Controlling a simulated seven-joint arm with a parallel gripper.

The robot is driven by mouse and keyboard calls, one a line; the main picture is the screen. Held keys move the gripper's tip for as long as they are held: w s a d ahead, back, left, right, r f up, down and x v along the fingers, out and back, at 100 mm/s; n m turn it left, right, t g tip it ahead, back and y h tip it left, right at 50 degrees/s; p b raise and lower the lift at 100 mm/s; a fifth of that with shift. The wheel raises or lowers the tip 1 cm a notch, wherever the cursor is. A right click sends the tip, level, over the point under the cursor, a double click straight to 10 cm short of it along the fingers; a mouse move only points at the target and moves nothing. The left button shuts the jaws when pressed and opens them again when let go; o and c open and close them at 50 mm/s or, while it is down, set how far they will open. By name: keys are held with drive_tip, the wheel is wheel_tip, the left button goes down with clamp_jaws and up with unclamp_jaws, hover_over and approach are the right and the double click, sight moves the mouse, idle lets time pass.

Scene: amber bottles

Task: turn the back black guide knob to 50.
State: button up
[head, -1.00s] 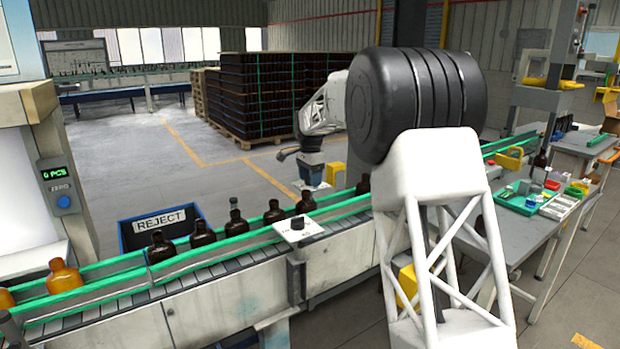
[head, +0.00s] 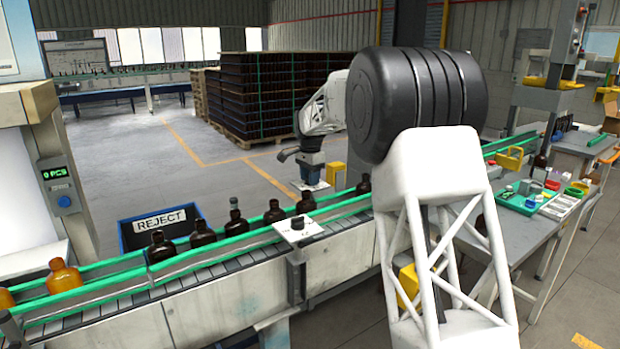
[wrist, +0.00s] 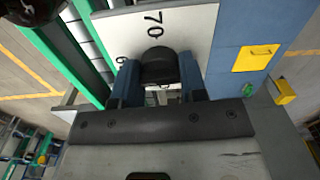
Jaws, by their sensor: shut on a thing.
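The back black guide knob (wrist: 158,66) sits on a white dial plate (wrist: 190,40) in the wrist view. The plate shows a printed 70 above the knob and part of another number at its left; the rest is hidden by my gripper. My gripper (wrist: 159,78) has its two blue fingers closed on the sides of the knob. In the head view my gripper (head: 311,180) points down at the far side of the conveyor, over the edge of the white plate (head: 322,186); the knob is hidden there. I cannot read the knob's pointer.
The conveyor (head: 180,290) with green rails carries several amber bottles (head: 203,234). A second black knob (head: 297,222) on a white plate stands at its near side. A blue REJECT bin (head: 130,235) is behind the belt. A side table (head: 520,245) at right holds a green tray.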

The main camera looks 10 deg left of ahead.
drive_tip(key=n, duration=0.4)
drive_tip(key=shift+r, duration=0.1)
drive_tip(key=n, duration=0.4)
drive_tip(key=shift+n, duration=0.4)
drive_tip(key=n, duration=0.4)
drive_tip(key=shift+n, duration=2.2)
drive_tip(key=o, duration=0.9)
drive_tip(key=shift+r, duration=3.85)
